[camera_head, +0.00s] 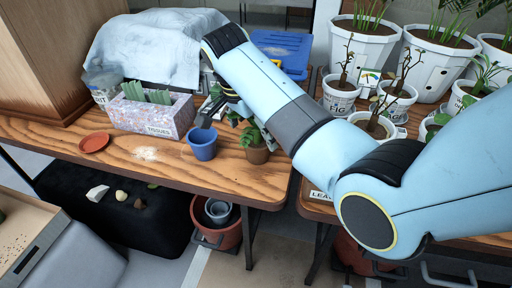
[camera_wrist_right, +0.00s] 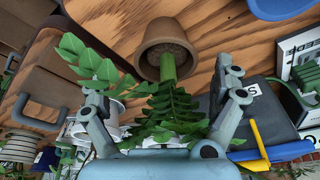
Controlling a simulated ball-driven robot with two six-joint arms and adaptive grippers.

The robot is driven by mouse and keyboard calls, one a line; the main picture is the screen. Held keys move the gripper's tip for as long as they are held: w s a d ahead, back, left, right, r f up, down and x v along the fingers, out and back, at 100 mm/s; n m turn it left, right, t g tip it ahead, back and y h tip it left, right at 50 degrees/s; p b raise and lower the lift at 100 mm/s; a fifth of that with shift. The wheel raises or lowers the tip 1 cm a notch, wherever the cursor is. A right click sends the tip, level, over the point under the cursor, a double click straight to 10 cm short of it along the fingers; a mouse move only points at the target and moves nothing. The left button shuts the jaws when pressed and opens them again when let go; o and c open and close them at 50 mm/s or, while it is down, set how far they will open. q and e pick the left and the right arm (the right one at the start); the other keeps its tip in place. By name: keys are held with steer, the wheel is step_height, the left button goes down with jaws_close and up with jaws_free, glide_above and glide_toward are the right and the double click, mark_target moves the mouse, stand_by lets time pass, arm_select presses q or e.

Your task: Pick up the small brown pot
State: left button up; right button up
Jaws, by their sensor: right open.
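The small brown pot (camera_head: 257,154) stands upright on the wooden table near its front edge, with a green leafy plant in it. In the right wrist view the pot (camera_wrist_right: 153,42) is at the top, and its plant (camera_wrist_right: 172,108) reaches toward the camera. My right gripper (camera_head: 225,104) is behind the pot and plant in the head view, partly hidden by my arm. In the wrist view the right gripper (camera_wrist_right: 160,84) is open, its fingers either side of the plant's leaves and apart from the pot. My left gripper is not in view.
A blue pot (camera_head: 202,144) stands just left of the brown pot. A tissue box (camera_head: 152,117), an orange saucer (camera_head: 94,142) and a draped cloth (camera_head: 150,45) are farther left. A blue case (camera_head: 281,48) lies behind. Several potted plants crowd the table at right.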

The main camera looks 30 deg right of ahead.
mark_target(256, 141)
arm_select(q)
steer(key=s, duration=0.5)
arm_select(e)
steer(key=shift+w+d+f, duration=0.1)
steer(key=shift+w+f, duration=0.2)
steer(key=shift+f, duration=0.25)
steer(key=shift+w+d+f, duration=0.1)
steer(key=shift+w+f, duration=0.2)
steer(key=shift+f, duration=0.25)
steer(key=x, duration=0.4)
steer(key=shift+s+d+f+b, duration=0.1)
steer(key=shift+s+f+b, duration=0.1)
steer(key=shift+f+b, duration=0.15)
steer(key=shift+w+f, duration=0.1)
steer(key=shift+f, duration=0.1)
steer(key=shift+r, duration=0.1)
steer(key=shift+c, duration=1.7)
steer(key=c, duration=0.5)
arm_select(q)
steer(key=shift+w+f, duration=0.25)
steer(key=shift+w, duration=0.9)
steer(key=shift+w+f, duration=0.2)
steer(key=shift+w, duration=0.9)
arm_select(e)
steer(key=c, duration=0.3)
steer(key=shift+c, duration=0.3)
